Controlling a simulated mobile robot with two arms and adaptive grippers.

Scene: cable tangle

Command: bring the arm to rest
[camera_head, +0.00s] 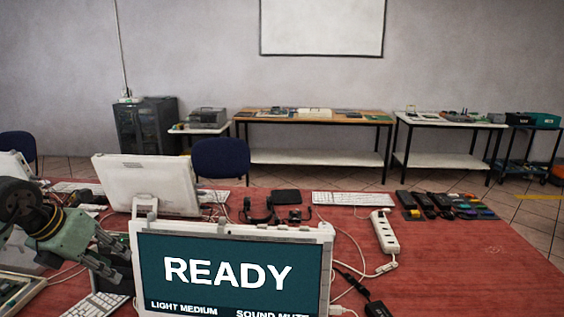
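My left arm comes in from the left edge, and its green-grey gripper (118,262) points right and down over the table. Its dark fingers look spread apart, with nothing visible between them. The fingertips are close to the left edge of the screen reading READY (228,272), and I cannot tell whether they touch it. My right gripper is not in view.
The red table (450,265) holds a white monitor (150,185), a white power strip (384,231), keyboards (340,198), cables and a row of small dark devices (440,205). The table's right front is clear. A blue chair (221,158) stands behind.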

